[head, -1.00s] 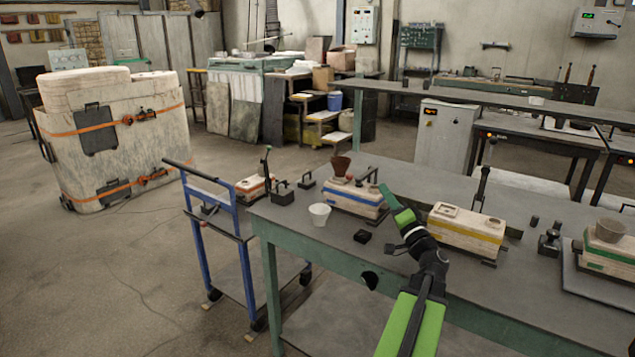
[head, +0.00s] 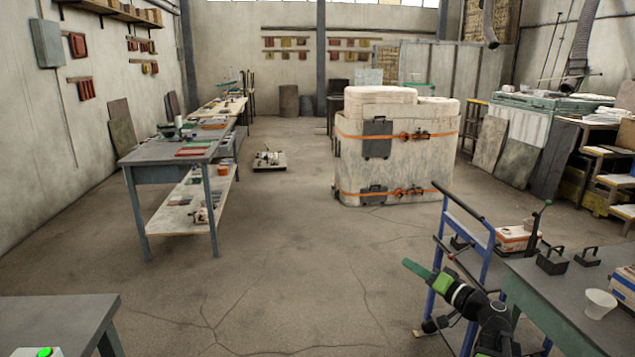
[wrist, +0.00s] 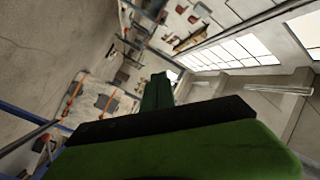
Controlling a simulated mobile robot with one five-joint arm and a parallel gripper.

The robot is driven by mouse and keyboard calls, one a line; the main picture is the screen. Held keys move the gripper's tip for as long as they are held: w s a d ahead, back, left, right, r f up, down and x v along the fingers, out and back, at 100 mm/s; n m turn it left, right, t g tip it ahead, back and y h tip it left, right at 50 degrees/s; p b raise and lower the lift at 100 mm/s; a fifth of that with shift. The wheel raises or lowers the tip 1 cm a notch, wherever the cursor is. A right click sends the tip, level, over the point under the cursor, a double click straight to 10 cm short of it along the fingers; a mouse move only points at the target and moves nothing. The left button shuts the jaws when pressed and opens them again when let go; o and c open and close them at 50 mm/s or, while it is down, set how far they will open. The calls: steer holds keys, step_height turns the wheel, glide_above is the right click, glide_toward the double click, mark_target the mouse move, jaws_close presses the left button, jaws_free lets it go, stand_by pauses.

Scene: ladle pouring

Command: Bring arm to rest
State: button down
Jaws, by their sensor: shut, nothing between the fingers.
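My gripper (head: 418,269) is shut and empty at the lower right of the head view, its green fingers pointing up and left. It is raised, in front of the blue cart and left of the grey workbench (head: 560,300). In the wrist view the closed green fingers (wrist: 157,92) point away over the dark wrist edge, with nothing between them. My arm runs down out of the head view's bottom edge.
A blue-framed cart (head: 465,240) stands close beside my arm. A white cup (head: 600,303) and black weights (head: 551,262) sit on the workbench. A large strapped pale mould (head: 350,160) stands behind. The middle floor (head: 270,260) is clear. A grey table corner (head: 70,318) is at lower left.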

steer(key=s+a+f+n+g+y, duration=0.15)
steer(key=a+f+g, duration=0.3)
steer(key=a, duration=0.65)
steer(key=a+f+n+g, duration=0.3)
steer(key=a+f, duration=0.2)
steer(key=a, duration=0.5)
steer(key=s+a+f+n+g+h, duration=0.2)
steer(key=s+a+f+g+h, duration=0.2)
steer(key=s+a+f+g, duration=0.45)
steer(key=s+d+f+m+h, duration=0.1)
steer(key=s+d+f+h, duration=0.2)
steer(key=d, duration=0.4)
steer(key=s+d+f+m+h, duration=0.2)
steer(key=d+f+h, duration=0.1)
steer(key=d, duration=0.3)
step_height(320, 180, up, 20)
steer(key=p, duration=2)
steer(key=shift+r+p, duration=0.25)
steer(key=shift+p, duration=0.15)
steer(key=shift+s+m, duration=0.15)
steer(key=shift+m, duration=0.1)
